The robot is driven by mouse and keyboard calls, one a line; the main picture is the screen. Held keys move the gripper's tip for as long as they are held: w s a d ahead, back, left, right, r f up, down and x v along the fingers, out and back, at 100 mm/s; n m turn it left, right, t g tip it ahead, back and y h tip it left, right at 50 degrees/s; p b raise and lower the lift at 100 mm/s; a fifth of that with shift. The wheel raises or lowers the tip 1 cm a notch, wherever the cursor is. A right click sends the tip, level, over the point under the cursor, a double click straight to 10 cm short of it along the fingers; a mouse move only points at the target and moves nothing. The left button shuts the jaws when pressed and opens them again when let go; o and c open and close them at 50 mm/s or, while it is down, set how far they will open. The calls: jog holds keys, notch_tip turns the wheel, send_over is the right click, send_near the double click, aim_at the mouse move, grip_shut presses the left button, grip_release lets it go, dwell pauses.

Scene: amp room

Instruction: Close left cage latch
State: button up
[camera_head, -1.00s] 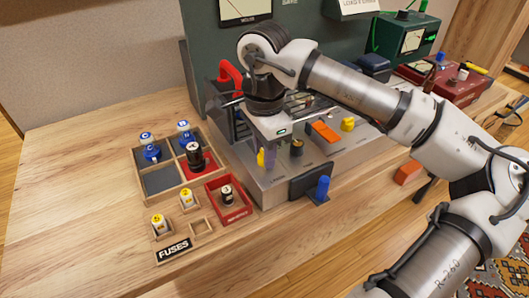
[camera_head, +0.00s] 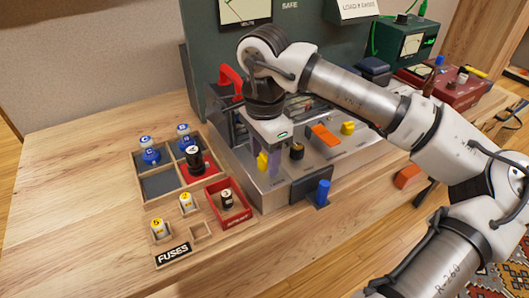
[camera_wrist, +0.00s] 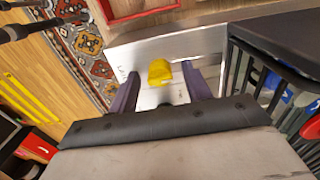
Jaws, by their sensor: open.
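A yellow tab (camera_head: 262,161), which looks like the left latch, stands on the metal top at the left end of the dark barred cage (camera_head: 227,122). My gripper (camera_head: 268,163) points down over it, with purple fingers. In the wrist view my gripper (camera_wrist: 160,90) is open, and the yellow tab (camera_wrist: 160,72) shows between its two fingers, slightly beyond the tips. Whether a finger touches it I cannot tell. The cage (camera_wrist: 262,62) is close on the right there. My wrist hides part of the cage in the head view.
A black knob (camera_head: 297,151), an orange lever (camera_head: 324,135) and a second yellow tab (camera_head: 348,128) stand along the metal top. A red tray (camera_head: 231,211) and a wooden fuse tray (camera_head: 141,183) lie to the left. A blue knob (camera_head: 323,190) is at the front.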

aim_at(264, 156)
jog(key=shift+r, duration=0.1)
notch_tip(264, 156, up, 14)
jog(key=shift+p, duration=0.45)
jog(key=shift+f, duration=0.2)
